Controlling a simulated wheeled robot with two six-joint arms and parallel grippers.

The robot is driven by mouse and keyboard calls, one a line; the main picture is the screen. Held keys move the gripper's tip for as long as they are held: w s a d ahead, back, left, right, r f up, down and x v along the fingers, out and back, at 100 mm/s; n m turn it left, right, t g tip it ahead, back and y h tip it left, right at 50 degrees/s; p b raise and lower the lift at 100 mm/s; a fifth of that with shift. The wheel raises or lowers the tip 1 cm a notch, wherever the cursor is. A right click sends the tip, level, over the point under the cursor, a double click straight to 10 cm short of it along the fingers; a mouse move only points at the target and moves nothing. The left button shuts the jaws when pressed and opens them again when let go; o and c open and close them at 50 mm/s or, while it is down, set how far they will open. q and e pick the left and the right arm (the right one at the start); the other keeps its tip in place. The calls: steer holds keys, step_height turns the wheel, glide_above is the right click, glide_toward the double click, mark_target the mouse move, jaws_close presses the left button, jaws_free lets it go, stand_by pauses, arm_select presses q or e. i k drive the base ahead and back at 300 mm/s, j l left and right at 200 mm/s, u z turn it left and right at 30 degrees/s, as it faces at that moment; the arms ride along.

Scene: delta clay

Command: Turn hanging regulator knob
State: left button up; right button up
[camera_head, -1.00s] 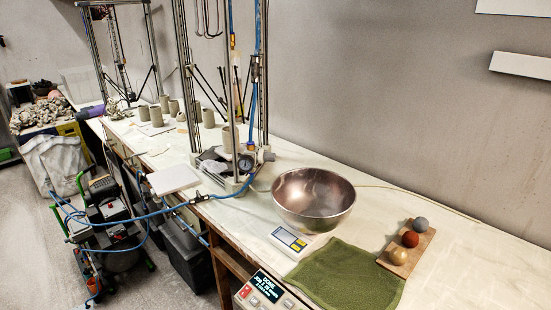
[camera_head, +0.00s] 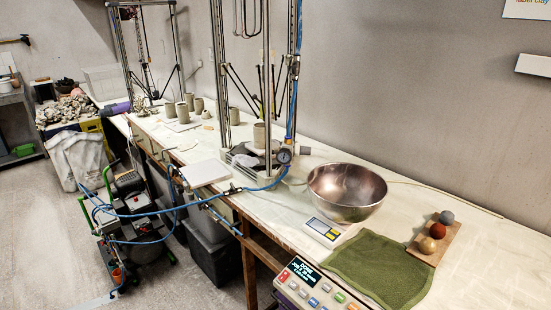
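A round pressure gauge (camera_head: 284,156) with a dark rim sits at the foot of the nearer metal printer frame (camera_head: 272,70), just left of the steel bowl. A small grey fitting (camera_head: 304,150) is beside the gauge and may be part of the regulator. I cannot make out the knob clearly at this size. A blue hose (camera_head: 232,190) runs from the gauge area leftward along the table edge to the compressor (camera_head: 130,210) on the floor. Neither of my grippers is in view.
A steel bowl (camera_head: 346,190), a scale (camera_head: 323,231), a green cloth (camera_head: 380,268) and a wooden board (camera_head: 449,240) with three balls stand on the worktable. A control panel (camera_head: 312,285) is at its front edge. Open floor (camera_head: 35,240) lies at the left.

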mark_target(304, 150)
steer(key=k+j+u, duration=0.2)
steer(key=j, duration=0.2)
steer(key=j+u, duration=0.15)
steer(key=j, duration=0.3)
steer(key=k+j+u, duration=0.2)
steer(key=j, duration=0.25)
steer(key=i, duration=0.05)
